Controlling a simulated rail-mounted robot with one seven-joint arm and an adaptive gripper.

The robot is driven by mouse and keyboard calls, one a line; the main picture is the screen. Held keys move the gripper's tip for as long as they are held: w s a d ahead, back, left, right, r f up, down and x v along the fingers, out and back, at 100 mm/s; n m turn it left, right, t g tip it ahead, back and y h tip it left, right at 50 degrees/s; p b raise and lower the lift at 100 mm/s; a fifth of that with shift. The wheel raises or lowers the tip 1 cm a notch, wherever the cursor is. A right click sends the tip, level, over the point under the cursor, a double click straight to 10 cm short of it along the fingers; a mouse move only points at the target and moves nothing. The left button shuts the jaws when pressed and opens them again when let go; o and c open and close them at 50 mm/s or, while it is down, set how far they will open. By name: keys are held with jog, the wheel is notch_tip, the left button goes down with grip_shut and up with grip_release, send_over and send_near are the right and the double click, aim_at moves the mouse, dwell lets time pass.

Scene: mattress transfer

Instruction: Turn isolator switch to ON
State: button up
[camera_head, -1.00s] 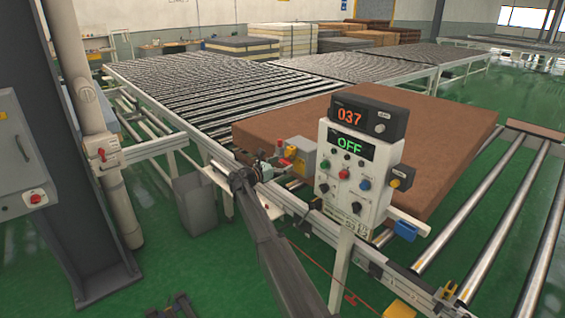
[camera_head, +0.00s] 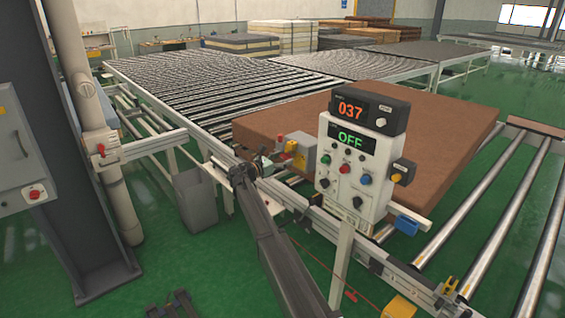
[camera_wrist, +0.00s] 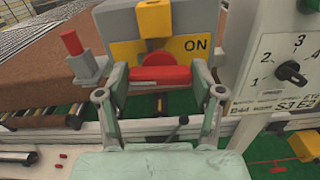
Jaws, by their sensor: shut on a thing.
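The isolator switch is a grey box (camera_head: 308,155) on the conveyor's side rail, left of the control panel. In the wrist view its yellow plate (camera_wrist: 125,52) carries the word ON at upper right. Its red handle (camera_wrist: 160,75) lies level across the picture in front of the plate. My gripper (camera_wrist: 161,80) has one finger at each end of the handle and is shut on it. In the head view my gripper (camera_head: 262,164) is small and dark beside the box, and its hold is hard to make out there.
The white control panel (camera_head: 350,165) stands close to the right, its displays reading 037 and OFF. Its numbered dial (camera_wrist: 291,72) is near my right finger. A brown mattress (camera_head: 430,125) lies behind. A red-topped grey post (camera_wrist: 85,62) stands left of the switch.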

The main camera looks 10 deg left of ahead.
jog(key=m+b, duration=0.5)
jog(key=b, duration=0.3)
jog(key=m+b, duration=0.5)
jog(key=b, duration=0.2)
jog(key=m+b, duration=0.6)
jog(key=b, duration=0.2)
jog(key=shift+d+f+b, duration=0.15)
jog(key=shift+f+b, duration=0.1)
jog(key=shift+b, duration=0.1)
jog(key=shift+r+m+b, duration=0.15)
jog(key=shift+m+b, duration=0.25)
jog(key=shift+m, duration=0.2)
jog(key=o, duration=1.1)
jog(key=shift+o, duration=0.2)
jog(key=v, duration=1.2)
